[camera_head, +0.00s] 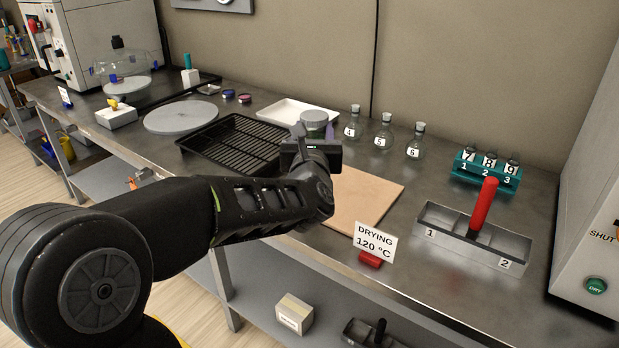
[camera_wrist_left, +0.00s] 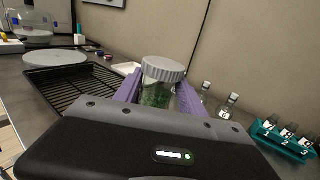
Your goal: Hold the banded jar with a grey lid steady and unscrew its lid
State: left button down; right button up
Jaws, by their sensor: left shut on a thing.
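The jar (camera_wrist_left: 155,96) is clear with green contents and has a ribbed grey lid (camera_wrist_left: 163,69) on top. It stands about upright. In the head view its grey lid (camera_head: 314,116) shows just beyond my left wrist, which hides most of the body. My left gripper (camera_head: 316,134) is shut on the jar, with a purple finger on each side of the body below the lid. I cannot tell whether the jar's base touches anything, and no band is clear to see. My right gripper is in neither view.
A black rack (camera_head: 236,143) and white tray (camera_head: 285,113) lie left of and behind the jar. A tan board (camera_head: 362,196) lies right of my wrist.

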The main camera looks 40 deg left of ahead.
pick_arm(q)
jog(key=shift+w, duration=0.1)
jog(key=shift+s+d+r, duration=0.15)
jog(key=shift+s+r, duration=0.05)
jog(key=shift+f+b, duration=0.6)
jog(key=shift+f, duration=2.55)
jog(key=shift+f, duration=0.1)
jog(key=shift+f+b, duration=0.45)
jog(key=shift+f, duration=1.35)
